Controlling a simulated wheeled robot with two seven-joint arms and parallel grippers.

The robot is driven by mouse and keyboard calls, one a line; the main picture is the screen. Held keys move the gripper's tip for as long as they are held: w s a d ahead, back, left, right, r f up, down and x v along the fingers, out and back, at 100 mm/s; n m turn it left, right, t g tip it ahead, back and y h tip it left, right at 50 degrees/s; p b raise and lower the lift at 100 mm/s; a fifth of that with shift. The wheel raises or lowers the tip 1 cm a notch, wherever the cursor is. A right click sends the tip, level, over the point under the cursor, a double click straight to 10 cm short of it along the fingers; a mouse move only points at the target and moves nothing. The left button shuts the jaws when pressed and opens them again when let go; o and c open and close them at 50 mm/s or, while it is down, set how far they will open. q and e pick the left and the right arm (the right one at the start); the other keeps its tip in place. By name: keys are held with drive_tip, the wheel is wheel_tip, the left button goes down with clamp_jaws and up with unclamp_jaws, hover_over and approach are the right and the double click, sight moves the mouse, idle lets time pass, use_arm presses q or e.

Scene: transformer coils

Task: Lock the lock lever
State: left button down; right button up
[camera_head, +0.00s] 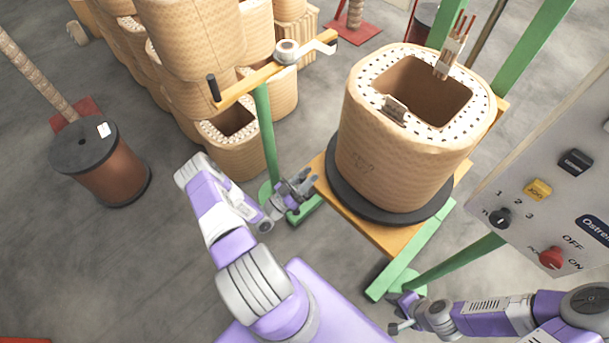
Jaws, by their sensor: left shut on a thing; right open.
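My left gripper (299,187) is low beside the front left edge of the yellow platform (383,236), near the foot of a green post (265,135). It is shut on a small grey part that looks like the lock lever. The fingers largely hide this part, and its angle cannot be told. A large tan coil (386,155) stands upright on a black disc (345,185) on the platform. My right gripper (399,327) is open and empty at the lower right, near the end of a green frame bar (410,262).
A yellow crossbar (250,84) with a black handle tops the green post. A control panel (545,195) with knobs and buttons stands at the right. A brown spool (102,165) stands at the left, and several tan coils stand behind. The floor at the lower left is mostly clear.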

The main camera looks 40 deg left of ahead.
use_arm(q)
drive_tip(key=shift+d, duration=0.1)
drive_tip(key=c, duration=0.9)
unclamp_jaws()
drive_tip(key=v, duration=0.7)
drive_tip(key=shift+s+f+p, duration=0.1)
drive_tip(key=shift+s+p, duration=0.15)
drive_tip(key=shift+p, duration=0.05)
